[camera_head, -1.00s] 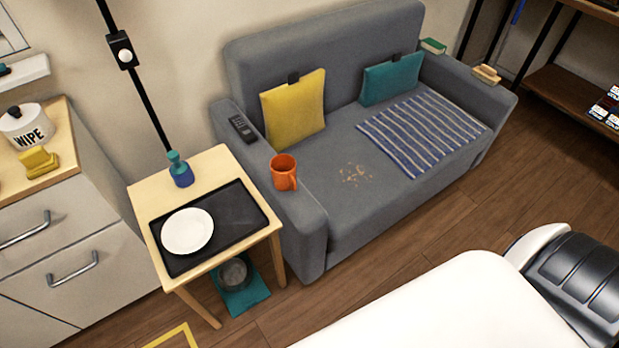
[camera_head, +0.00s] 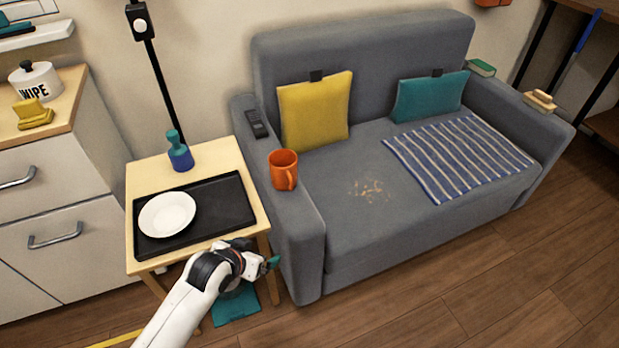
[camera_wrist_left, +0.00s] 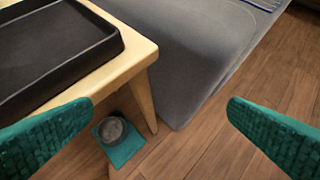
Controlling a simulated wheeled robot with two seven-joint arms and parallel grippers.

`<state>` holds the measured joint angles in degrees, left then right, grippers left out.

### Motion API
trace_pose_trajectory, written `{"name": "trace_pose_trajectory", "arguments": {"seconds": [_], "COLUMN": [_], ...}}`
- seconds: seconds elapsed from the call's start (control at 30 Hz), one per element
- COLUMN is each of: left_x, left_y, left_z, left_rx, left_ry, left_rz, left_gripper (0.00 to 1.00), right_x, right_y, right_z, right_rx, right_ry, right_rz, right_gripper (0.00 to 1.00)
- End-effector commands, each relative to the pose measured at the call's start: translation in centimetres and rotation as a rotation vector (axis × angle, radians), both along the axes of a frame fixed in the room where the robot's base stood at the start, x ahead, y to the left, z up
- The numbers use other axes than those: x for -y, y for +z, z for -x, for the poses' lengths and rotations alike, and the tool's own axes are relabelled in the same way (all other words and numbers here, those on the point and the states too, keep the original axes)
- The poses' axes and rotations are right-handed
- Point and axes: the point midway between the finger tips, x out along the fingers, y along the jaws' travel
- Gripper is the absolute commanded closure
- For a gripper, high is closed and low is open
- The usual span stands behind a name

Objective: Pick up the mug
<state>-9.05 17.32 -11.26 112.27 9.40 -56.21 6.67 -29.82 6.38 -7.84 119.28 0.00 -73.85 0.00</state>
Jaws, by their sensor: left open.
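The orange mug (camera_head: 283,170) stands upright on the near arm of the grey sofa, with its handle facing the front right. My left gripper (camera_head: 271,263) is below and in front of the mug, beside the front right corner of the side table, and apart from the mug. In the left wrist view my left gripper (camera_wrist_left: 158,118) shows two teal fingers spread wide with nothing between them. The mug is not in the left wrist view. My right gripper is in neither current view.
The wooden side table (camera_head: 146,178) holds a black tray (camera_head: 225,200) with a white plate (camera_head: 167,215) and a blue bottle (camera_head: 180,155). A remote (camera_head: 257,123) lies behind the mug on the sofa arm. A grey bowl (camera_wrist_left: 112,130) sits on a teal mat on the floor.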

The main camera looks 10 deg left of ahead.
Motion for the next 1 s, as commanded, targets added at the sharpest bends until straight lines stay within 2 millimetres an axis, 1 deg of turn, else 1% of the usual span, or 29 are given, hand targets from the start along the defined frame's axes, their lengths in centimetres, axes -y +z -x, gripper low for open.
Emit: {"name": "trace_pose_trajectory", "arguments": {"seconds": [0.03, 0.17, 0.4, 0.5, 0.6, 0.67, 0.73, 0.9, 1.0], "left_x": [0.0, -0.2, -1.2, -1.6, -1.9, -1.9, -1.8, -1.1, -0.8], "left_y": [0.8, 3.3, 7.9, 9.8, 11.4, 11.7, 11.5, 10.3, 9.7], "left_z": [-1.1, -3.7, -9.0, -10.9, -12.3, -12.9, -13.7, -16.4, -17.6], "left_rx": [0.038, 0.121, 0.285, 0.346, 0.393, 0.407, 0.411, 0.411, 0.409], "left_ry": [-0.007, -0.016, -0.026, -0.029, -0.031, -0.032, -0.032, -0.031, -0.032], "left_rz": [0.003, 0.023, 0.064, 0.082, 0.097, 0.103, 0.105, 0.107, 0.105], "left_gripper": [0.02, 0.02, 0.02, 0.02, 0.02, 0.02, 0.02, 0.02, 0.02], "right_x": [0.0, 0.0, 0.0, 0.0, 0.0, 0.0, 0.0, 0.1, 0.2], "right_y": [-0.1, 0.1, -0.7, -1.1, -1.3, -1.1, -0.4, 2.4, 3.9], "right_z": [0.0, 0.0, 0.0, 0.0, 0.0, 0.0, 0.0, 0.4, 0.7], "right_rx": [0.005, 0.005, 0.004, 0.004, 0.004, 0.007, 0.012, 0.027, 0.034], "right_ry": [0.0, -0.001, 0.0, 0.0, 0.0, -0.001, -0.001, -0.003, -0.004], "right_rz": [-0.001, 0.0, 0.0, 0.0, 0.0, -0.001, -0.001, -0.002, -0.002], "right_gripper": [0.87, 0.87, 0.87, 0.87, 0.87, 0.87, 0.87, 0.87, 0.87]}}
